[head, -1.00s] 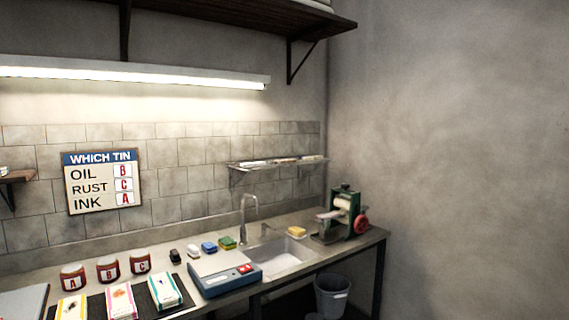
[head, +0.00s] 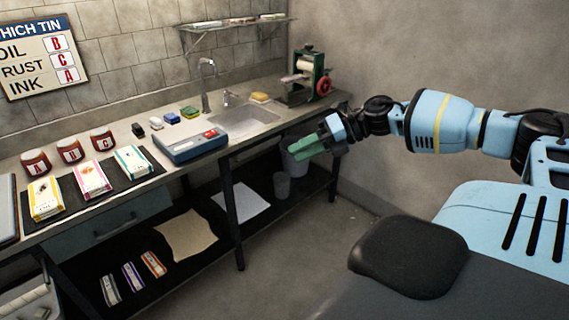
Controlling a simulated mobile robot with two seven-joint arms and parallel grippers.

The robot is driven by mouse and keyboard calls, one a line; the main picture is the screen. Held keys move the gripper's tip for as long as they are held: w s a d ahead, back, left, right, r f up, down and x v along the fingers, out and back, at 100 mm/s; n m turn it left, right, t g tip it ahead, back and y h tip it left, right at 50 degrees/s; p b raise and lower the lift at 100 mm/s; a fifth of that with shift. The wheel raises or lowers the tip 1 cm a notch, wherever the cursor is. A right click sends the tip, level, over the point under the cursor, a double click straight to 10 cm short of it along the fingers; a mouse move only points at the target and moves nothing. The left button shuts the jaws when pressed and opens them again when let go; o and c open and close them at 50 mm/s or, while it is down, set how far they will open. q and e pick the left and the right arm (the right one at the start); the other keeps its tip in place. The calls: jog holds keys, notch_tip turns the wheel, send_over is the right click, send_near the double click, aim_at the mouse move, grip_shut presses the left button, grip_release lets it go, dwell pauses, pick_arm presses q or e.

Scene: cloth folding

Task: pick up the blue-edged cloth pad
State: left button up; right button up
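Three pale folded pads or packets with coloured edges lie on a dark mat on the counter: one yellow-edged (head: 45,197), one pink-edged (head: 92,179), and one teal or blue-green-edged (head: 133,161), the nearest match to a blue edge there. On the lower shelf lies a small blue-purple-edged item (head: 133,276), too small to identify surely. My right gripper (head: 306,149) is in front of the counter's right end, well right of and apart from all of these. My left gripper is out of view.
Three red lettered tins (head: 71,150) stand behind the pads. A blue scale-like device (head: 190,146) sits right of them, before the sink (head: 240,122). A green machine (head: 305,80) stands at the counter's right end. A bin (head: 296,160) is behind my gripper.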

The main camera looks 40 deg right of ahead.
jog(key=s+a+r+n+g+h, duration=0.1)
jog(key=a+r+n+g+h, duration=0.1)
jog(key=r, duration=1.1)
jog(key=s+a+r+n+g+h, duration=0.1)
jog(key=r+n+h, duration=0.4)
jog(key=r, duration=0.9)
jog(key=a+n+g, duration=0.1)
jog(key=n, duration=0.1)
jog(key=shift+n, duration=0.3)
